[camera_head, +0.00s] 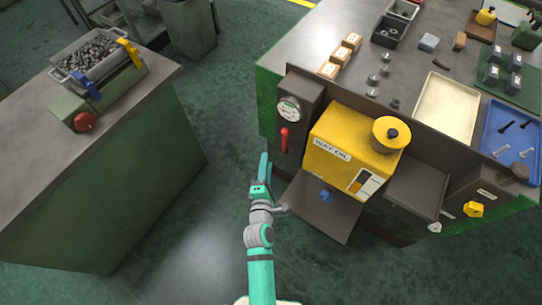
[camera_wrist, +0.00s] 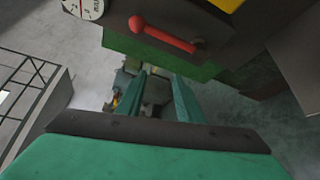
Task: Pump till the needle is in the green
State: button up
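A round white gauge (camera_head: 289,109) sits on the dark panel at the left end of the machine bench. Its needle is too small to read in the head view. In the wrist view the gauge (camera_wrist: 84,8) is cut off by the top edge. A red pump lever (camera_head: 284,139) hangs below the gauge; in the wrist view the lever (camera_wrist: 165,35) runs across the dark panel, its round knob at the left end. My gripper (camera_head: 265,162) is below and left of the lever, apart from it. In the wrist view my gripper (camera_wrist: 158,82) is open and empty.
A yellow way oil tank (camera_head: 335,142) stands right of the lever, above a dark tray (camera_head: 325,210). A green cabinet (camera_head: 110,185) with a parts bin (camera_head: 95,55) stands on the left. The floor between cabinet and bench is clear.

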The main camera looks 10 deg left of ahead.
notch_tip(320, 180, down, 4)
jog(key=w+a+n+g+h, duration=0.2)
jog(key=n+h, duration=0.1)
jog(key=n, duration=0.1)
jog(key=n+h, duration=0.3)
jog(key=h, duration=0.6)
send_near(284, 137)
jog(key=x, duration=0.8)
jog(key=shift+w, duration=0.15)
grip_shut()
